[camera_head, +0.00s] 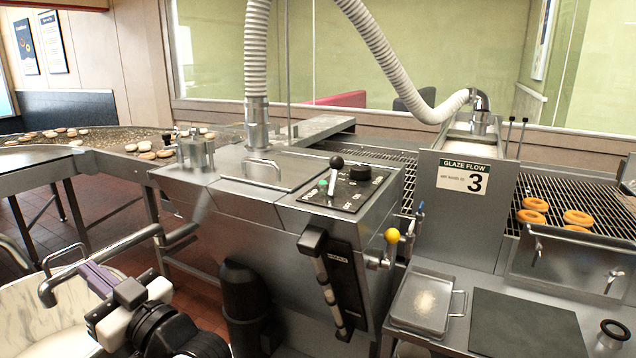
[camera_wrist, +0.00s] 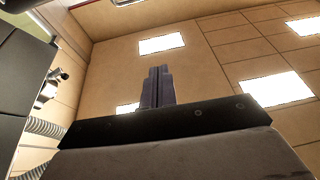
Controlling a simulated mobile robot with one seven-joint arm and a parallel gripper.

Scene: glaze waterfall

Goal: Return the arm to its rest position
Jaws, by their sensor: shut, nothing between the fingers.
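My arm (camera_head: 165,325) is in the lower left of the head view, folded low in front of the glazing machine. My gripper (camera_head: 92,272) points to the upper left there, near a bent metal pipe and above a pale marbled tub. In the wrist view my gripper (camera_wrist: 158,72) has its two dark fingers together, with nothing between them. That view faces upward to the tan ceiling and its lit panels, so my gripper is tilted up. Whether the gripper touches the pipe cannot be told.
The glazing machine (camera_head: 225,205) with its lever panel stands in the middle. The pale tub (camera_head: 40,310) and metal pipe (camera_head: 100,250) are close to my gripper. A tray (camera_head: 425,303) and dark mat (camera_head: 525,325) lie on the right counter. Doughnuts (camera_head: 535,204) sit on the right rack.

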